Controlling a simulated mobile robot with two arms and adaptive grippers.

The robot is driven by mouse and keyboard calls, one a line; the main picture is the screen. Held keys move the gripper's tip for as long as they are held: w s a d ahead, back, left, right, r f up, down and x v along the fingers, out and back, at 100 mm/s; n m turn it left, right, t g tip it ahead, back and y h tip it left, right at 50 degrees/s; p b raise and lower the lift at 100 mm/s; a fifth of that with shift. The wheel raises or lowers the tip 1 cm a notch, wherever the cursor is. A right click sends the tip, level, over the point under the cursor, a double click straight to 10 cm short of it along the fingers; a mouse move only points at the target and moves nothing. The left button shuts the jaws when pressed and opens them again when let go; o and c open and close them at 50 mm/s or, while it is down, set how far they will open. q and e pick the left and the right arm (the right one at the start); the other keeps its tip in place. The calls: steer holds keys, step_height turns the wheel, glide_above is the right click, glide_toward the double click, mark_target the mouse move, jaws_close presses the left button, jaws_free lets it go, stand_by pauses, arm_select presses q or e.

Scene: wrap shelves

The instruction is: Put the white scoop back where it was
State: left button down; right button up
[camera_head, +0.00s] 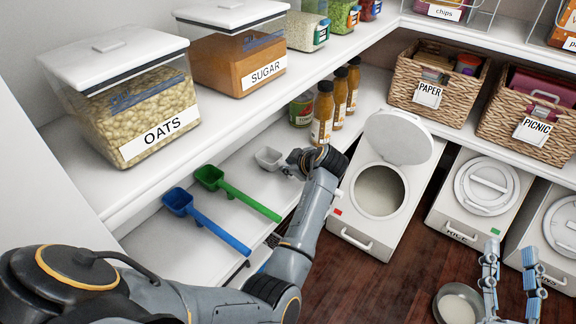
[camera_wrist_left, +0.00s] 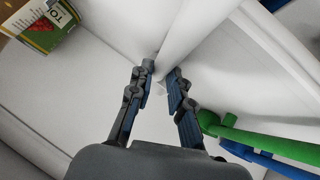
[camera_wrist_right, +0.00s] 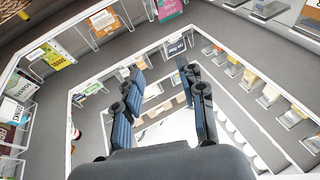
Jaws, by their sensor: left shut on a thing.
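The white scoop (camera_head: 268,158) is on the lower white shelf (camera_head: 155,246), to the right of the green scoop (camera_head: 236,191) and blue scoop (camera_head: 205,217). My left gripper (camera_head: 305,160) is shut on its handle end, with the scoop's cup to the left. In the left wrist view, a pale handle (camera_wrist_left: 183,35) runs up from between the fingertips (camera_wrist_left: 161,78), and the cup cannot be made out. My right gripper (camera_head: 509,262) is open and empty at the lower right, away from the shelf; its spread fingers also show in the right wrist view (camera_wrist_right: 159,88).
Sauce bottles (camera_head: 338,100) and a tomato can (camera_head: 302,108) stand just behind my left gripper. An open white bin (camera_head: 380,190) stands to its right. A closed rice bin (camera_head: 477,195) is further right. A bowl (camera_head: 459,304) is near my right gripper. The upper shelf (camera_head: 220,122) overhangs.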

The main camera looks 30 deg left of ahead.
arm_select(q)
steer(key=shift+f, duration=0.1)
steer(key=c, duration=1.3)
jaws_free()
steer(key=shift+o, duration=0.2)
arm_select(e)
steer(key=shift+s+r, duration=0.1)
steer(key=shift+r, duration=0.2)
steer(key=shift+f, duration=0.1)
